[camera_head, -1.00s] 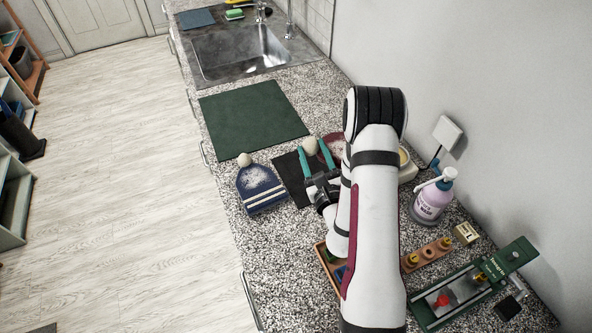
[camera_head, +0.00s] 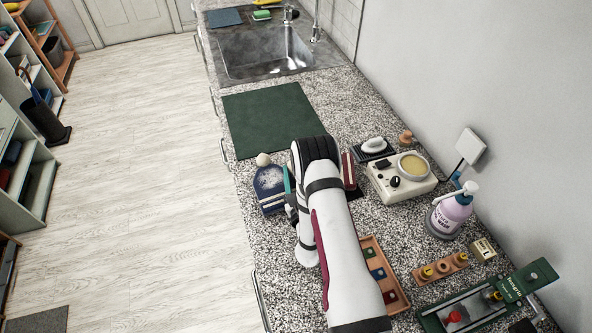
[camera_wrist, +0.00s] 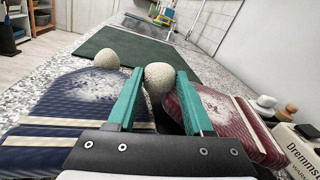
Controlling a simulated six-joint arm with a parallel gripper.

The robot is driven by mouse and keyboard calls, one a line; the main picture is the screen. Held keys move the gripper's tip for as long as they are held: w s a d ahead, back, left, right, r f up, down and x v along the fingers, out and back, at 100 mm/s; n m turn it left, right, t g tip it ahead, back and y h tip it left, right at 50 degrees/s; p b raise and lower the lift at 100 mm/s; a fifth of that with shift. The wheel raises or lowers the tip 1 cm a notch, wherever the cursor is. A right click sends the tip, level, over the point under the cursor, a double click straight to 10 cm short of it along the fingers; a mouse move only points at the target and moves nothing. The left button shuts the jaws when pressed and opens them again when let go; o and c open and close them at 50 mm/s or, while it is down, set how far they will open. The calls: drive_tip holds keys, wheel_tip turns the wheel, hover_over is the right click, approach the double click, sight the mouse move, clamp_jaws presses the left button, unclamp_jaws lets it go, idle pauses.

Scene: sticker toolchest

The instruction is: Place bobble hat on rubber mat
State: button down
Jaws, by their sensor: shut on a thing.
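A red bobble hat with a whitish pompom lies to the right of my gripper in the wrist view (camera_wrist: 228,108); a strip of it shows in the head view (camera_head: 347,165). My gripper (camera_wrist: 160,82) is shut with its teal fingers on either side of the pompom, which looks like the red hat's. A blue bobble hat (camera_wrist: 75,100) with a pale pompom lies just left of my gripper, also seen in the head view (camera_head: 270,184). A flat dark green mat (camera_head: 272,118) lies beyond both hats. My arm hides most of the red hat and a black flat piece.
A beige appliance (camera_head: 402,178) and a black dish with a white item (camera_head: 375,149) stand right of the hats. A soap pump bottle (camera_head: 450,213), a wooden tray (camera_head: 385,270) and a green tool (camera_head: 490,300) stand nearer. The green mat is bare; a sink (camera_head: 266,52) lies beyond.

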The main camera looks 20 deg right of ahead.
drive_tip(key=shift+f, duration=0.25)
drive_tip(key=shift+c, duration=1.5)
unclamp_jaws()
drive_tip(key=shift+r, duration=0.15)
drive_tip(key=s, duration=0.4)
drive_tip(key=s+a, duration=0.1)
drive_tip(key=s, duration=0.2)
drive_tip(key=shift+a+r, duration=0.1)
drive_tip(key=shift+r, duration=0.25)
drive_tip(key=shift+a+r, duration=0.15)
drive_tip(key=w+a+r+n+y, duration=0.1)
drive_tip(key=a+r+n+y, duration=0.7)
drive_tip(key=a+r+y, duration=0.9)
drive_tip(key=s+a+r+n+g+y, duration=0.6)
drive_tip(key=s+a+r+n+g, duration=0.1)
drive_tip(key=r+g, duration=0.15)
drive_tip(key=s+a+n+g+h, duration=0.1)
drive_tip(key=s+n+g+h, duration=0.5)
drive_tip(key=s+n+g, duration=1.05)
drive_tip(key=s+d+f+m+t+h, duration=0.1)
drive_tip(key=s+d+f+t+h, duration=0.2)
drive_tip(key=d+h, duration=0.3)
drive_tip(key=s+d+f+m+t+h, duration=0.1)
drive_tip(key=s+d+f+t+h, duration=0.2)
drive_tip(key=d+h, duration=0.3)
drive_tip(key=d+t, duration=0.1)
drive_tip(key=d, duration=0.2)
drive_tip(key=shift+s+d+f, duration=0.3)
drive_tip(key=shift+s+f, duration=0.05)
drive_tip(key=shift+s, duration=0.05)
